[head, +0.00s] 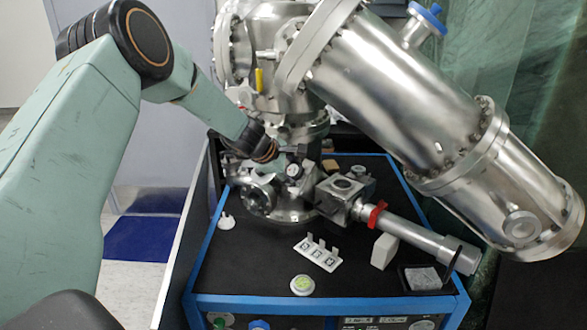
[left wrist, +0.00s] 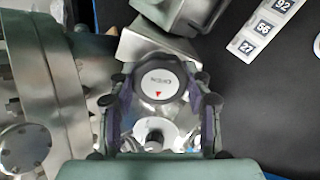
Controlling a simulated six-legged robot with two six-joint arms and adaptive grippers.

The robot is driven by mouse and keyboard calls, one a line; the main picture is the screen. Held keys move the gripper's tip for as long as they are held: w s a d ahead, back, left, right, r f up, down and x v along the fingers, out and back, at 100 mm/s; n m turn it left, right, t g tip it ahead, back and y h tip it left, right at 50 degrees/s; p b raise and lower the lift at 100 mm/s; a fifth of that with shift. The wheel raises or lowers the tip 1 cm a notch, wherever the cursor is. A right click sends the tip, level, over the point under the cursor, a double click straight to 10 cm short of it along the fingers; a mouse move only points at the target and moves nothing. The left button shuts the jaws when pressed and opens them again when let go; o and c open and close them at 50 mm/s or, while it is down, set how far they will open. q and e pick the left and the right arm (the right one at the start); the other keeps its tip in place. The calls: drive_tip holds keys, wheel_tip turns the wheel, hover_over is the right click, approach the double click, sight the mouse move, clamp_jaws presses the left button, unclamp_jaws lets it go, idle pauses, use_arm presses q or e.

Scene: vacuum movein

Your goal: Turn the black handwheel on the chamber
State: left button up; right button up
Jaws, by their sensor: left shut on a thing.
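The black handwheel (left wrist: 158,82) has a pale round cap with a small red mark. It sits on the metal chamber (head: 405,115). In the head view the handwheel (head: 294,171) shows small, its pale face turned toward me. My left gripper (left wrist: 160,97) has its dark fingers on both sides of the handwheel and is shut on it. In the head view my left gripper (head: 282,163) reaches in from the upper left, partly lost against the metal parts. My right gripper is not in view.
A white numbered tag strip (head: 317,252) and a round green-and-white item (head: 302,285) lie on the black cart top (head: 255,265). A metal tube (head: 420,237) with a red clamp (head: 376,214) sticks out to the right. A white block (head: 383,251) stands beside it.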

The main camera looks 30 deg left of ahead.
use_arm(q)
drive_tip(key=n+p, duration=0.1)
drive_tip(key=n, duration=0.3)
drive_tip(key=shift+r+n+p, duration=0.15)
drive_tip(key=shift+n+p, duration=0.15)
drive_tip(key=n+p, duration=0.1)
drive_tip(key=n, duration=0.2)
drive_tip(key=shift+n, duration=0.4)
drive_tip(key=n+p, duration=0.1)
drive_tip(key=n, duration=0.2)
drive_tip(key=shift+n+p, duration=0.3)
drive_tip(key=shift+p, duration=0.1)
drive_tip(key=n+p, duration=0.2)
drive_tip(key=n, duration=0.2)
drive_tip(key=shift+d, duration=0.1)
drive_tip(key=n+p, duration=0.2)
drive_tip(key=n, duration=0.3)
drive_tip(key=shift+r, duration=0.1)
drive_tip(key=n+p, duration=0.1)
drive_tip(key=n, duration=0.2)
drive_tip(key=shift+d+n, duration=0.1)
drive_tip(key=shift+n, duration=0.2)
drive_tip(key=n+p, duration=0.1)
drive_tip(key=n, duration=0.2)
drive_tip(key=shift+n, duration=0.3)
drive_tip(key=shift+w+r+n+p, duration=0.15)
drive_tip(key=shift+n+p, duration=0.5)
drive_tip(key=shift+n, duration=1.35)
